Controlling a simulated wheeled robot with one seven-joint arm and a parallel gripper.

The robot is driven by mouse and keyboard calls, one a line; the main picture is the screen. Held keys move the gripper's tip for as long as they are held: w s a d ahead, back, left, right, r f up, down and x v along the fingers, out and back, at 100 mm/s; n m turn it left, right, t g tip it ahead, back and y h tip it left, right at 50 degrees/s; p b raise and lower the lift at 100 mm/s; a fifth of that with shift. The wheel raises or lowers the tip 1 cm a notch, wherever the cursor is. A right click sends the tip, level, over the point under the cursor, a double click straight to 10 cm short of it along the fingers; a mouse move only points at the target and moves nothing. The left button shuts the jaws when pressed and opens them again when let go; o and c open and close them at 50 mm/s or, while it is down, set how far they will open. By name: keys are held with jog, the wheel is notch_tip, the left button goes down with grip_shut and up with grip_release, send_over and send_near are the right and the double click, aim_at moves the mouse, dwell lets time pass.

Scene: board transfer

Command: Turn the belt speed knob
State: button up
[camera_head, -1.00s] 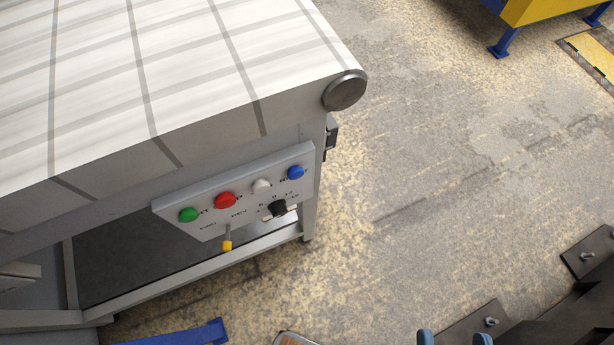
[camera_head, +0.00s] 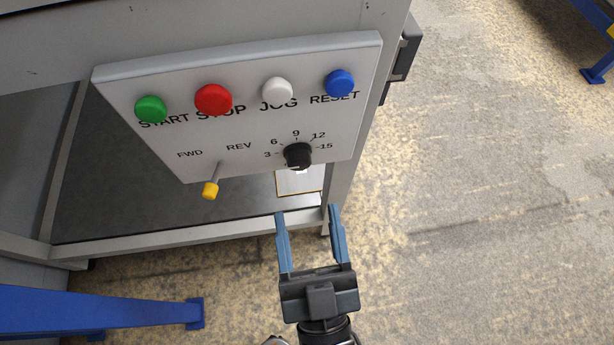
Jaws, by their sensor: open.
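The belt speed knob (camera_head: 298,156) is a small black dial at the lower right of the grey control panel (camera_head: 262,135), with a scale of numbers such as 3, 6, 9, 12 and 15 around it. My gripper (camera_head: 308,212) is open and empty, its two blue fingers pointing up the picture. It shows below the knob and does not appear to touch it. Both fingertips and the knob are in plain view. The knob's pointer is too small to read surely.
Above the knob are green (camera_head: 151,109), red (camera_head: 213,99), white (camera_head: 277,89) and blue (camera_head: 340,82) buttons. A yellow-tipped FWD/REV lever (camera_head: 211,190) sticks out left of the knob. The machine's frame leg borders the panel at right, with open floor (camera_head: 450,220) beyond. A blue beam (camera_head: 100,306) lies lower left.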

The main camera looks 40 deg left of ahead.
aim_at(297, 168)
jog(key=b+x, duration=0.1)
jog(key=x, duration=0.5)
jog(key=shift+w+a+r, duration=0.1)
jog(key=shift+w+a, duration=0.1)
jog(key=shift+w, duration=0.05)
jog(key=shift+c, duration=0.3)
jog(key=c, duration=1)
jog(key=shift+m, duration=0.4)
jog(key=m+h+p, duration=0.1)
jog(key=m, duration=0.1)
jog(key=m+t+h+p, duration=0.1)
jog(key=m, duration=0.1)
jog(key=m+t+h+p, duration=0.1)
jog(key=m, duration=0.1)
jog(key=shift+s+r+p, duration=0.1)
jog(key=shift+r+p, duration=0.15)
jog(key=shift+p, duration=0.15)
jog(key=shift+s+a+m+t+h+p, duration=0.1)
jog(key=shift+m+t+h+p, duration=0.2)
jog(key=shift+m+h+p, duration=0.85)
jog(key=shift+s+a+m+t+h+p, duration=0.1)
jog(key=shift+m+t+h+p, duration=0.35)
jog(key=shift+m, duration=1.3)
jog(key=shift+f, duration=0.1)
